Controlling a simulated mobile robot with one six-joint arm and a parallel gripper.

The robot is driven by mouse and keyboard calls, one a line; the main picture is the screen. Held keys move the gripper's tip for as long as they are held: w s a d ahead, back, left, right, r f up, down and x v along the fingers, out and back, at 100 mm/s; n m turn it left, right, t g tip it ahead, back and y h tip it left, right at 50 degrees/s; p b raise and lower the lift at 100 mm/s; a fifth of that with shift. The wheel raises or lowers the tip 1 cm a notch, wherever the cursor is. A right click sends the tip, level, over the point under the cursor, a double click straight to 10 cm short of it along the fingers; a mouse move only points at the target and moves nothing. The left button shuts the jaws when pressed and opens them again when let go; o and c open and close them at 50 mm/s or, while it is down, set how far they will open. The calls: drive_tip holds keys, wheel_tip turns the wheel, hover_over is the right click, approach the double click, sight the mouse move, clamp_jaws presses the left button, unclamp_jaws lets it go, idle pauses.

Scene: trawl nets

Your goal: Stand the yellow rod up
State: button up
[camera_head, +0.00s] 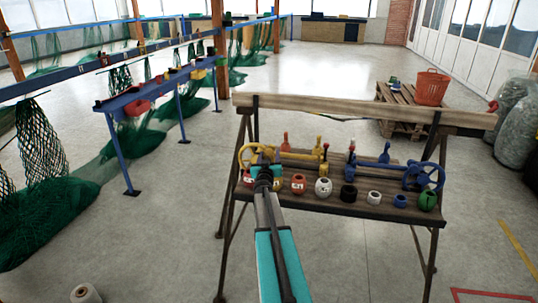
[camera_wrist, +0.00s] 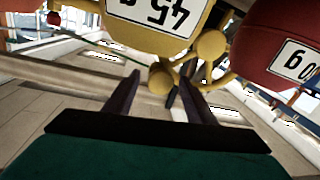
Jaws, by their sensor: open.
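The yellow rod (camera_head: 291,157) lies along the shelf of the wooden stand, with a ring-like wheel at its left end. My gripper (camera_head: 264,172) is at the left part of the shelf, in front of the rod, and hides some of it. In the wrist view my gripper (camera_wrist: 160,72) is open, its two dark fingers apart. A yellow rod-like part (camera_wrist: 161,80) shows between and just beyond the fingertips; I cannot tell whether they touch it. A yellow float with a number plate (camera_wrist: 150,14) fills the top of the wrist view.
A red float (camera_wrist: 270,45) is close at the right in the wrist view. Several floats, including a white one (camera_head: 323,187) and a green one (camera_head: 427,200), line the shelf front. A blue rod with a wheel (camera_head: 420,176) lies at the right. A wooden beam (camera_head: 360,108) runs behind.

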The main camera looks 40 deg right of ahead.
drive_tip(key=shift+x, duration=1.05)
clamp_jaws()
drive_tip(key=shift+a, duration=0.2)
drive_tip(key=shift+s+d+r+p, duration=0.1)
drive_tip(key=shift+d+p, duration=0.1)
drive_tip(key=shift+p, duration=0.1)
